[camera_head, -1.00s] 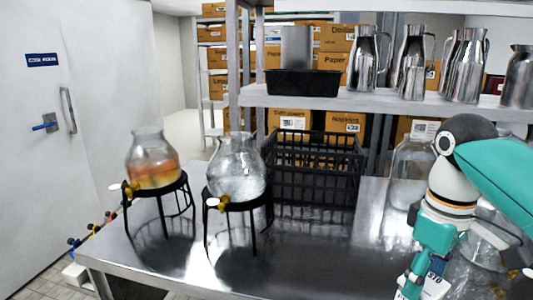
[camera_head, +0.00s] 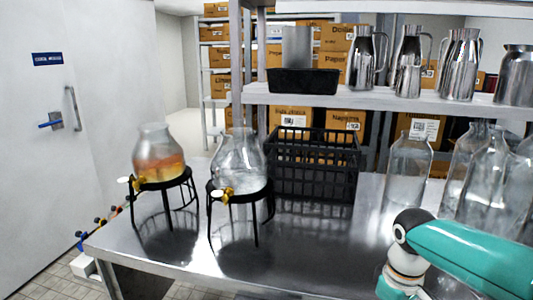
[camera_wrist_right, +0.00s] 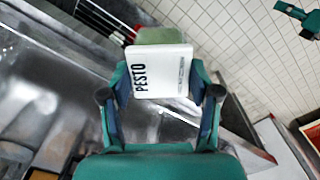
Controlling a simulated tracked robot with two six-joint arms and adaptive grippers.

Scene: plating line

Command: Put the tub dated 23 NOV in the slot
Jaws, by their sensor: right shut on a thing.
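A white-lidded tub (camera_wrist_right: 160,72) marked PESTO is between the fingers of my right gripper (camera_wrist_right: 160,92) in the right wrist view. The fingers are shut on its sides. The smaller print on the lid is too blurred to read, so I cannot tell its date. A green side of the tub shows above the lid. In the head view only my right arm shows at the lower right; its gripper is below the picture. A teal and dark piece at the top right of the wrist view looks like my left gripper (camera_wrist_right: 295,14), its jaws unclear. I cannot make out the slot.
A steel table (camera_head: 310,245) bears two glass dispensers (camera_head: 158,155) (camera_head: 238,160) on black stands, a black crate (camera_head: 312,170) and clear bottles (camera_head: 409,170) at the right. A shelf (camera_head: 350,101) with steel jugs stands behind. The table's front middle is clear.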

